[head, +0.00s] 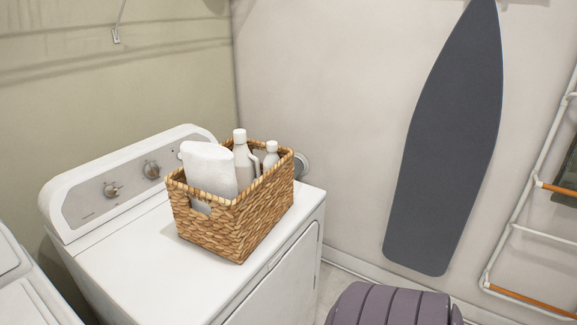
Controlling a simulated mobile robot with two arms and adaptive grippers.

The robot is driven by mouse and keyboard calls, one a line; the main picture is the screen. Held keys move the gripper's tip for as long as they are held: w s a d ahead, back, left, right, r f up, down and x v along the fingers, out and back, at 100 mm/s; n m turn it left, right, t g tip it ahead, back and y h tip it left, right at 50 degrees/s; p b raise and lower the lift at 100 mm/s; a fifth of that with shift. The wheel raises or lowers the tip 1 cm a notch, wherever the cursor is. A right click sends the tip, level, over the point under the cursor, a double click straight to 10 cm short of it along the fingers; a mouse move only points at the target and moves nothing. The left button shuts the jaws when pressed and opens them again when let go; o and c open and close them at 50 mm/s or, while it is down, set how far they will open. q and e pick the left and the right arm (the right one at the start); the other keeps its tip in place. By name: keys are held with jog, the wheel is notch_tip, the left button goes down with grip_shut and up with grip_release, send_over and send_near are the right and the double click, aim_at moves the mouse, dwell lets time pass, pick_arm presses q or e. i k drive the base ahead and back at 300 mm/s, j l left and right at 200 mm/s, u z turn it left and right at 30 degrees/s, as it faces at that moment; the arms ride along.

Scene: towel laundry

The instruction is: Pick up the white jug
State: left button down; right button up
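The basket sits on top of a white dryer (149,255). Neither of my grippers shows in the head view.
A purple ribbed object (392,305) is at the bottom. An ironing board (447,145) and a rack (528,228) are at the right wall.

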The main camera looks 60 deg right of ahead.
aim_at(246, 165)
jog(key=z, duration=1.65)
jog(key=i+l+u, duration=0.1)
jog(key=l, duration=0.3)
jog(key=i, duration=0.05)
